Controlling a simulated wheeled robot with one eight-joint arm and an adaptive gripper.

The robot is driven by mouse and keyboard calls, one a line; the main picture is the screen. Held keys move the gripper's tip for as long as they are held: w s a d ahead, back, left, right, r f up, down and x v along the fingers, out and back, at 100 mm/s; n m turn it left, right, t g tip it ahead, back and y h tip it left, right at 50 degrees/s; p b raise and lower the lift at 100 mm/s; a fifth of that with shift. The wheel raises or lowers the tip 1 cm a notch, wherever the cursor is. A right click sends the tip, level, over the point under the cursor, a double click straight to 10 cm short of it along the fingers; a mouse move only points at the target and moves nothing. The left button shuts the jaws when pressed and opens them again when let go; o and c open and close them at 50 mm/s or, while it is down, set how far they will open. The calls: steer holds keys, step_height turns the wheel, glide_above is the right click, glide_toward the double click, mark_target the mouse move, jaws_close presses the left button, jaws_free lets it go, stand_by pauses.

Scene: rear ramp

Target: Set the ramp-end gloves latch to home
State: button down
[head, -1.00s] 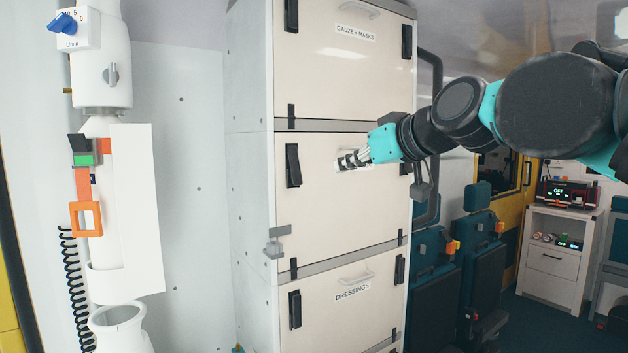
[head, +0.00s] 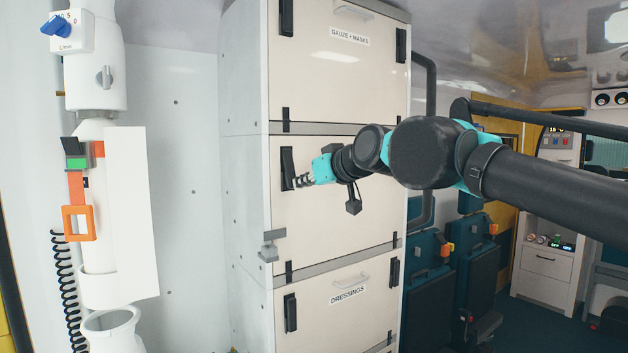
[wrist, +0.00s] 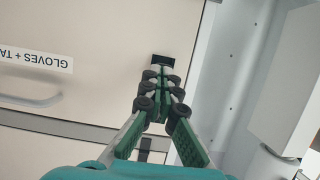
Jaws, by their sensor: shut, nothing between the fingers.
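The gloves door (head: 340,225) is the middle cream panel of the cabinet. Its label, "GLOVES + TA…" (wrist: 36,59), shows upside down and cut off in the wrist view. A black latch (head: 287,165) stands about upright near the door's upper left edge; its dark end shows in the wrist view (wrist: 163,60). My gripper (head: 301,181) is shut and empty, its fingertips right at the latch's lower part. In the wrist view the fingertips (wrist: 165,72) overlap the latch; I cannot tell whether they touch. The door's right-hand latch is hidden behind my arm.
The "GAUZE + MASKS" door (head: 335,75) is above and the "DRESSINGS" door (head: 340,310) below. A grey bracket (head: 269,246) sticks out at the cabinet's left edge. A white wall unit with an orange buckle (head: 78,222) stands left. Folded teal seats (head: 428,280) are right.

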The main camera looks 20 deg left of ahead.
steer(key=shift+w+a+f, duration=0.1)
stand_by(0.3)
steer(key=shift+w+a+f, duration=0.35)
steer(key=shift+a+f, duration=0.1)
steer(key=shift+f, duration=0.25)
steer(key=shift+r, duration=0.2)
steer(key=shift+r, duration=0.65)
steer(key=shift+s+d, duration=0.1)
steer(key=shift+d, duration=0.05)
